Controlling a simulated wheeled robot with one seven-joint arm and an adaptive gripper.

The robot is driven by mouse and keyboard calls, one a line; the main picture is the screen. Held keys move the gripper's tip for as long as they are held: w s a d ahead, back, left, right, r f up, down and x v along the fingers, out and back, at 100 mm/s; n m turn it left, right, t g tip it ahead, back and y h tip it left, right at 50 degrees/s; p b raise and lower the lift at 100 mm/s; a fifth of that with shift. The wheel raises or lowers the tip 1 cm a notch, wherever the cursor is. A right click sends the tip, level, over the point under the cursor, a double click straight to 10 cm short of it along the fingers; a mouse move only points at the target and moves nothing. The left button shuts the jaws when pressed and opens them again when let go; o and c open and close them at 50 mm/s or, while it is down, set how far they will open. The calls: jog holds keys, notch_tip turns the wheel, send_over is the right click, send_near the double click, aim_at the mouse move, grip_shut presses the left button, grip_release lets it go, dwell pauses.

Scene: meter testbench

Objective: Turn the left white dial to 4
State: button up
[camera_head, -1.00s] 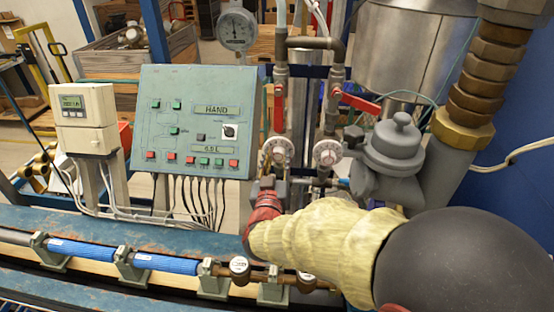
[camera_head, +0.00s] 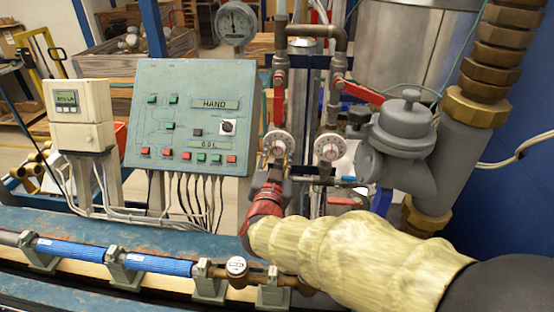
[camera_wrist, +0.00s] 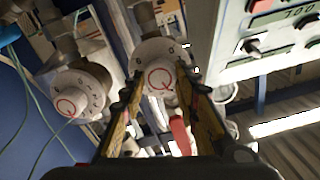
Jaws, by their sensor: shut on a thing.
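The left white dial (camera_head: 278,143) is on the left pipe, right of the control panel. In the wrist view this dial (camera_wrist: 158,78) sits between the two fingers of my gripper (camera_wrist: 155,88), its round face with a red mark towards the camera. My gripper (camera_head: 272,172) reaches it from below in the head view and is shut on it. The right white dial (camera_head: 329,147) stands beside it on the other pipe, apart from my gripper; it also shows at the left of the wrist view (camera_wrist: 76,98). The dial numbers are too small to read surely.
The green control panel (camera_head: 190,118) stands left of the dials. Red lever handles (camera_head: 360,97) are above them, and a grey meter body (camera_head: 402,130) is close on the right. A pressure gauge (camera_head: 236,22) is above. Blue pipes (camera_head: 158,264) run along the front bench.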

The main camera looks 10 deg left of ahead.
jog(key=shift+m, duration=0.4)
jog(key=o, duration=1.1)
jog(key=shift+o, duration=0.2)
jog(key=s, duration=1.2)
jog(key=shift+d, duration=0.35)
